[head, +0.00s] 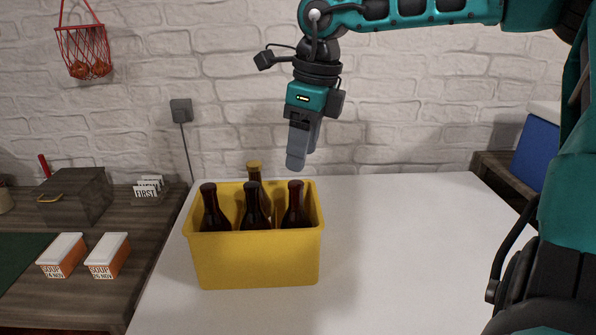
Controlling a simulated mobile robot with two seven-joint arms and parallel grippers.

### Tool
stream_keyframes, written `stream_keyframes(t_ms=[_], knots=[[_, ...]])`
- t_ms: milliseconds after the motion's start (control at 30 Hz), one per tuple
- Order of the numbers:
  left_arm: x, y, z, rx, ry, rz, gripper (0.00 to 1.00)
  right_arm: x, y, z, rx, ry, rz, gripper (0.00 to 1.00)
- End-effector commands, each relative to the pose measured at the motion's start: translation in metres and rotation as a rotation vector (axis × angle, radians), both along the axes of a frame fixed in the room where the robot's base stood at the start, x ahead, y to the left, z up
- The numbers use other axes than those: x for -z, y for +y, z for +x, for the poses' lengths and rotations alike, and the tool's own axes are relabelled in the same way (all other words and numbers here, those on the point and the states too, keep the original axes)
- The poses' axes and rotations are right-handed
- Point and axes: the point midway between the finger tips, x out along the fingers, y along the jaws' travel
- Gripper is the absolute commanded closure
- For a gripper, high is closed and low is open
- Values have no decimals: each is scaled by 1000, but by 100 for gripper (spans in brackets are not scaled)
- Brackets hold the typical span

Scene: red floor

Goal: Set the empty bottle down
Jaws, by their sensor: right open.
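A yellow crate (257,262) stands on the white table, left of its middle. Several dark brown bottles stand upright in it: a front left bottle (213,212), a front middle bottle (253,208) and a front right bottle (295,207). A rear bottle with a gold cap (255,172) stands behind the middle one. I cannot tell which bottle is empty. My right gripper (299,160) is open and points down, above and just behind the crate's right rear corner. It holds nothing that I can see. My left gripper is out of view.
The white table (420,260) is clear right of the crate. A wooden sideboard at left carries a dark box (75,197) and two soup boxes (62,255). A brick wall is behind; a red net basket (84,50) hangs there.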

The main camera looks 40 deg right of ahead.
Motion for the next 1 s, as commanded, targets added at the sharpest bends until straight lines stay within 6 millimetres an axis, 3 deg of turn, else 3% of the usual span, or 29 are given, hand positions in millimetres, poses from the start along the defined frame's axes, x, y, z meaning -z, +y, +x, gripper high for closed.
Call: stream_keyframes(t_ms=[100,233,1000], knots=[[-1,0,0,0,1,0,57,-17,-2,-2,0,-2,-1,43],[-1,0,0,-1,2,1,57,-26,-2,-3,0,0,0,43],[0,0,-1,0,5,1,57,-27,-2,-4,0,1,0,43]])
